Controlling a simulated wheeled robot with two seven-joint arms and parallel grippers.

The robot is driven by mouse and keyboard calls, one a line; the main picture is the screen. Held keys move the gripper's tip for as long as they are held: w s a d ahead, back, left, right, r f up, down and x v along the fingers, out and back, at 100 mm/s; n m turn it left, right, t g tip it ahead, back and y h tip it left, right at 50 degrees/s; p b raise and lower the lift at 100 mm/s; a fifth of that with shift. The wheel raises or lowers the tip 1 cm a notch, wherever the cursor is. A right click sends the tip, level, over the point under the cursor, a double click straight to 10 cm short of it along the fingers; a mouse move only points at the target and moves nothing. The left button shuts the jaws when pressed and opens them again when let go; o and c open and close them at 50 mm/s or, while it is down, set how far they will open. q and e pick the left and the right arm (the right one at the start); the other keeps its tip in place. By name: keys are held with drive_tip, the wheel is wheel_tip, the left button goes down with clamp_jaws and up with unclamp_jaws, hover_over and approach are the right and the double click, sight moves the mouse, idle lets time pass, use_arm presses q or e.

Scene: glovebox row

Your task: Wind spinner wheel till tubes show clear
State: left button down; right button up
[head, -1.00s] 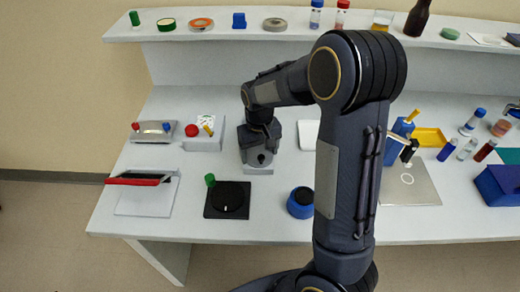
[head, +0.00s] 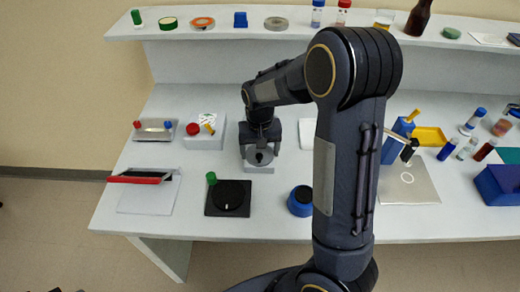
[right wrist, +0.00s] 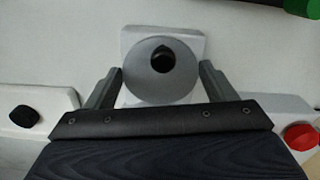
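A grey round wheel with a dark knob on a white base (head: 258,168) stands on the bench; in the right wrist view the wheel (right wrist: 162,84) sits between my fingers. Several tubes (head: 473,121) stand or lie at the right. My left gripper is not in clear view.
A white box with a red button (head: 193,129), a grey tray (head: 153,132) and a red-edged dark item (head: 140,177) lie left. A blue round pot (head: 301,201) is right of the turntable. Bottles and discs line the raised shelf (head: 300,38).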

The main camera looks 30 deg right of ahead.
drive_tip(key=o, duration=0.4)
wheel_tip(320, 180, up, 8)
drive_tip(key=shift+f, duration=0.1)
idle(0.4)
idle(0.6)
drive_tip(key=s+a+r+n+t+y, duration=0.1)
drive_tip(key=s+a+t, duration=0.1)
drive_tip(key=s, duration=0.5)
drive_tip(key=s+a+r+n+t+y, duration=0.1)
drive_tip(key=s+a+r, duration=0.1)
drive_tip(key=s, duration=0.5)
drive_tip(key=s+a+r+n+t+y, duration=0.1)
drive_tip(key=s+a+t, duration=0.1)
drive_tip(key=s, duration=0.5)
drive_tip(key=shift+s+a+r+t+y, duration=0.15)
drive_tip(key=shift+s+a+t+y, duration=0.15)
drive_tip(key=shift+s+a+y, duration=0.15)
